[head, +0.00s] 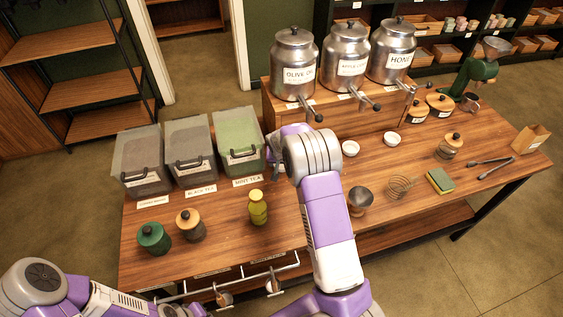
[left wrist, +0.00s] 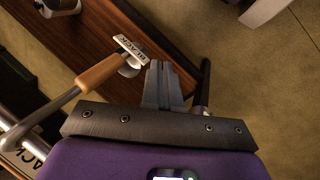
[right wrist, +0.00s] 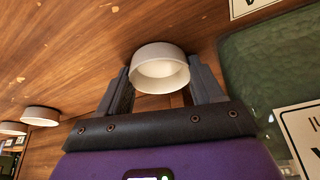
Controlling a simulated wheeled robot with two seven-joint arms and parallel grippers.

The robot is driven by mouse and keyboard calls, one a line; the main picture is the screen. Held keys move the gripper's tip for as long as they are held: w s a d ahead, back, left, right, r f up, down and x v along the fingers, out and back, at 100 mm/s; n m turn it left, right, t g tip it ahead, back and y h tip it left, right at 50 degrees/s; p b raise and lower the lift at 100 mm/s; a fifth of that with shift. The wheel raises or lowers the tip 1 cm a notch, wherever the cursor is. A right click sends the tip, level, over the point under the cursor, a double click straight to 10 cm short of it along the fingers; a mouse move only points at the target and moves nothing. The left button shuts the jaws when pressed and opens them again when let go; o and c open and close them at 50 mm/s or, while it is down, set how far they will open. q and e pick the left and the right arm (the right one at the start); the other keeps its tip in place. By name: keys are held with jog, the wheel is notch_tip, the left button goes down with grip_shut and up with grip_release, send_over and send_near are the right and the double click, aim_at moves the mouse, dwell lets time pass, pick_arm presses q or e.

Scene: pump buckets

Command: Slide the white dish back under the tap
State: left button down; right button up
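A small round white dish (right wrist: 160,72) is on the wooden counter in the right wrist view. My right gripper (right wrist: 158,84) is open, with one finger on each side of the dish; contact cannot be told. In the head view my right forearm mostly hides this dish and gripper. Two more white dishes (head: 350,148) (head: 392,138) stand in front of the apple and honey canisters. The olive oil tap (head: 311,111) sticks out over the counter right of my right gripper. My left gripper (left wrist: 165,84) is shut and empty, near the counter edge.
The mint tea bin (head: 238,140) stands close left of my right gripper, its label (head: 248,182) in front. A yellow-green bottle (head: 258,208), a dark-topped jar (head: 361,200) and a whisk (head: 400,187) stand nearer the front. A rail with hanging scoops (head: 225,298) runs along the front edge.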

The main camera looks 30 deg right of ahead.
pick_arm(q)
jog(key=shift+s+d+f+b, duration=0.15)
jog(key=shift+s+f+b, duration=0.25)
jog(key=shift+s+f, duration=0.05)
pick_arm(e)
jog(key=shift+s+d, duration=0.35)
jog(key=shift+d, duration=1.1)
jog(key=shift+s+d, duration=0.4)
jog(key=shift+d, duration=1.1)
jog(key=shift+s+d, duration=0.35)
jog(key=shift+d, duration=1.1)
jog(key=shift+c, duration=0.2)
jog(key=o, duration=1.1)
jog(key=shift+o, duration=0.2)
jog(key=shift+r, duration=0.15)
jog(key=shift+s+a+r, duration=0.1)
jog(key=shift+r, duration=0.2)
jog(key=shift+s+a+r, duration=0.15)
jog(key=shift+s+r, duration=0.05)
pick_arm(q)
jog(key=shift+r+p, duration=0.5)
jog(key=shift+r, duration=0.05)
pick_arm(e)
jog(key=s+a, duration=0.2)
jog(key=s, duration=0.1)
jog(key=s+a, duration=0.2)
jog(key=s, duration=0.1)
jog(key=s+a, duration=0.2)
jog(key=s, duration=0.2)
jog(key=shift+a, duration=0.1)
